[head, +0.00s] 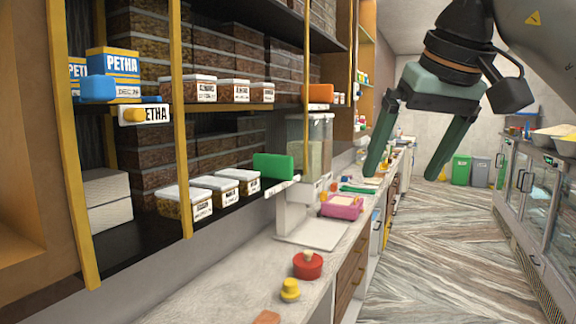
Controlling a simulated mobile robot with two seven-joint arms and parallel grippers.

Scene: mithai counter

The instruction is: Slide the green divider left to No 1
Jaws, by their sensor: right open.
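The green divider (273,167) shows as a green block at the front edge of the lower shelf, at its right end, just right of the white-lidded boxes. A pale strip (282,186) with markings too small to read runs below it. I cannot make out a No 1 mark. My right gripper (404,168) hangs at the upper right with its two green fingers wide apart and nothing between them. It is to the right of the green divider and apart from it. My left gripper is not in view.
White-lidded boxes (212,184) stand left of the divider. Yellow posts (180,130) cross the shelf front. A blue block (97,88) and an orange block (320,93) sit on the upper shelf edge. A scale (312,232) and red knob (307,265) stand on the counter below.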

